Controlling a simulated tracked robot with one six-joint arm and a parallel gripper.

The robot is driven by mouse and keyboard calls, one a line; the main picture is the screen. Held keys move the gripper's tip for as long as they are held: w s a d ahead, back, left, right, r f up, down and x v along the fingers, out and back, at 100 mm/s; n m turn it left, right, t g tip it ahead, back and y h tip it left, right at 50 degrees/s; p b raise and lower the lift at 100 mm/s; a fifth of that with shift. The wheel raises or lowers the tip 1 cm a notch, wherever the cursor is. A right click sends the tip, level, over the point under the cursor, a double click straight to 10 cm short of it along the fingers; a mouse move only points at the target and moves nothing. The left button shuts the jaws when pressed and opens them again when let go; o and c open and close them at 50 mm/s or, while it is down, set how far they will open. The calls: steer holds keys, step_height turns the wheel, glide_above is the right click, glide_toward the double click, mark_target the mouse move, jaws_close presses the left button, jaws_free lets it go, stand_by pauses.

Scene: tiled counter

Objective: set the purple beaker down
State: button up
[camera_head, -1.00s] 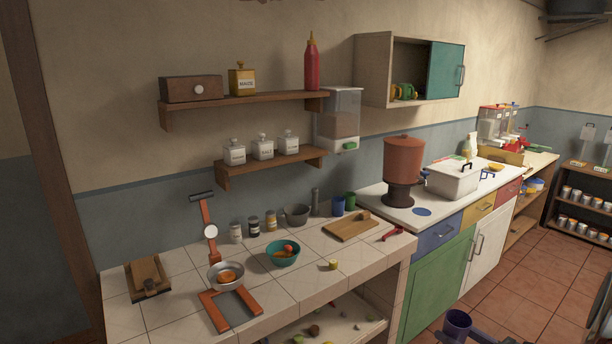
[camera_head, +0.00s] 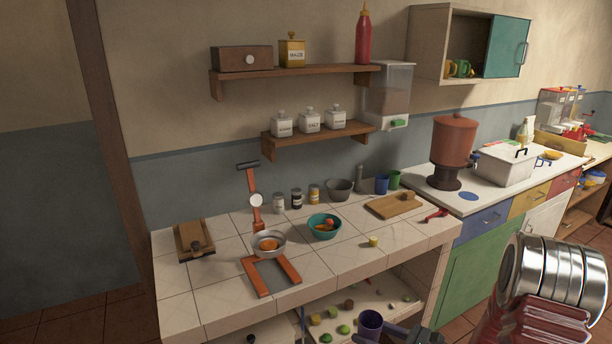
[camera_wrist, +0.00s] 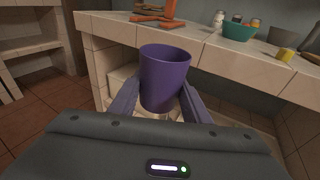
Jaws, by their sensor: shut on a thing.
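The purple beaker (camera_wrist: 165,78) is upright between the two fingers of my gripper (camera_wrist: 158,102) in the wrist view. My gripper is shut on it. In the head view the beaker (camera_head: 369,324) shows at the bottom edge, with my gripper (camera_head: 384,334) partly cut off by the frame. The beaker is held in front of the tiled counter (camera_head: 340,262), lower than its top. Its base is hidden in the head view.
The counter top holds an orange scale (camera_head: 270,277) with a metal bowl, a teal bowl (camera_head: 324,226), a yellow piece (camera_head: 373,241), a cutting board (camera_head: 395,206), jars and a blue cup (camera_head: 382,184). A lower shelf (camera_head: 372,291) carries small scattered pieces. Tiles between these are bare.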

steer(key=shift+a, duration=0.45)
